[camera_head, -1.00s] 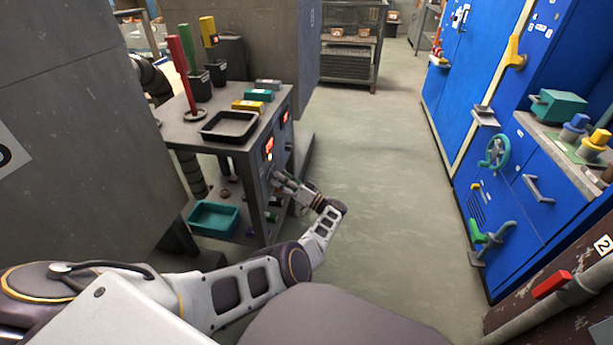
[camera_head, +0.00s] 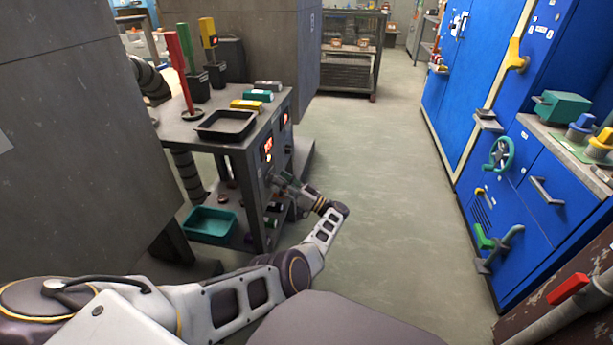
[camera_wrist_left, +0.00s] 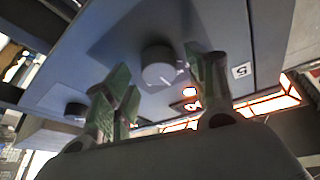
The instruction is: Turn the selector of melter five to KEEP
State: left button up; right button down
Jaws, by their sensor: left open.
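In the left wrist view, a round grey selector knob (camera_wrist_left: 160,68) with a light pointer mark sits on the grey panel (camera_wrist_left: 215,22), near a white label reading 5 (camera_wrist_left: 242,70). My left gripper (camera_wrist_left: 156,80) is open, with its green-padded fingertips on either side of this knob; I cannot tell whether they touch it. In the head view my left gripper (camera_head: 279,181) is at the front panel of the melter cart, below a lit red display (camera_head: 267,150). The knob is hidden there, and no KEEP lettering is legible. My right gripper is not in view.
A second knob (camera_wrist_left: 75,109) is on the same panel. A black tray (camera_head: 226,138) and coloured blocks lie on the cart's top, and a teal bin (camera_head: 210,224) is below. Blue cabinets (camera_head: 505,190) stand at right. The floor (camera_head: 375,170) between is clear.

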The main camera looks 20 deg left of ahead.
pick_arm(q)
jog(key=shift+f+n+g+b, duration=0.1)
jog(key=shift+n+g+b, duration=0.3)
jog(key=shift+n+b, duration=0.55)
jog(key=shift+n+b, duration=0.3)
jog(key=shift+n, duration=0.05)
